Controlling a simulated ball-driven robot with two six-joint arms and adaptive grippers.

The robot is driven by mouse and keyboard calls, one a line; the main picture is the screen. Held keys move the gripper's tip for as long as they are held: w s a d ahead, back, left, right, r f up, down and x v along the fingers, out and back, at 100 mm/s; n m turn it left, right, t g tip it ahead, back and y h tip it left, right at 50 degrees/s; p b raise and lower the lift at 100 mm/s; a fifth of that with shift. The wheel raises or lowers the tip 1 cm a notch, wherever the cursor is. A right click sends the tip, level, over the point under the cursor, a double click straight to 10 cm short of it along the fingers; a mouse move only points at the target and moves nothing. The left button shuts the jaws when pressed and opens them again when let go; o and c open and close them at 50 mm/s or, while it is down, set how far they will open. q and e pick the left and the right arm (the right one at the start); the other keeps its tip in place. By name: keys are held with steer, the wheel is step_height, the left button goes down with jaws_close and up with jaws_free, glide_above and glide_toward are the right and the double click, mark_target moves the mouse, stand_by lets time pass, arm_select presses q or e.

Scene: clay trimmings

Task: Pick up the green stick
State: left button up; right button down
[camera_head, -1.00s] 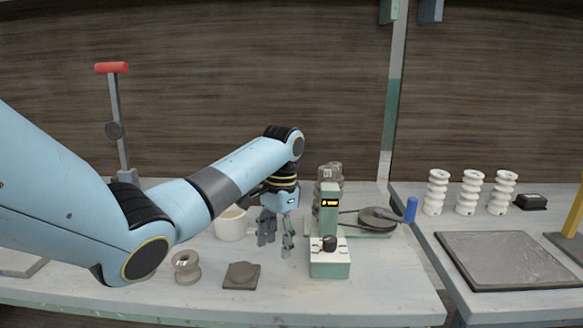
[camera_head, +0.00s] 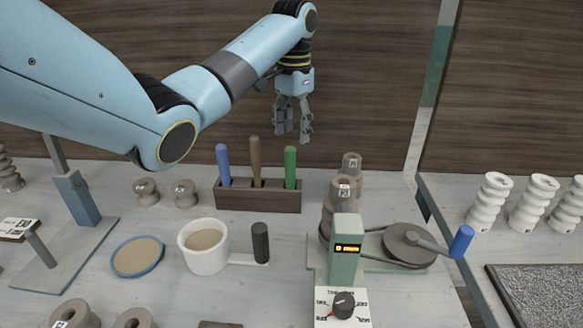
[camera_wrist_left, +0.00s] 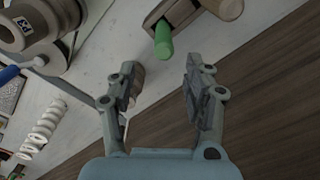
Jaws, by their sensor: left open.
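The green stick (camera_head: 290,168) stands upright in the right end of a dark wooden block (camera_head: 259,200). A brown stick (camera_head: 255,160) and a blue stick (camera_head: 223,164) stand in the same block to its left. My left gripper (camera_head: 294,138) is open and empty, fingers down, above and slightly right of the green stick in the head view. In the left wrist view the green stick (camera_wrist_left: 163,40) shows ahead of the open fingers (camera_wrist_left: 163,85), apart from them. My right gripper is not in view.
Grey spools (camera_head: 342,200) stand just right of the block. A white pot (camera_head: 204,250) with a dark handle and a green machine (camera_head: 345,255) with a blue-handled wheel are in front. A wooden wall stands behind.

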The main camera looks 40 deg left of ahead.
mark_target(290, 166)
arm_select(q)
steer(key=f, duration=0.4)
steer(key=shift+s+d, duration=0.1)
steer(key=shift+s, duration=0.1)
steer(key=f, duration=0.6)
steer(key=shift+s+a+p, duration=0.1)
steer(key=shift+a+p, duration=0.25)
steer(key=shift+p, duration=0.05)
jaws_close()
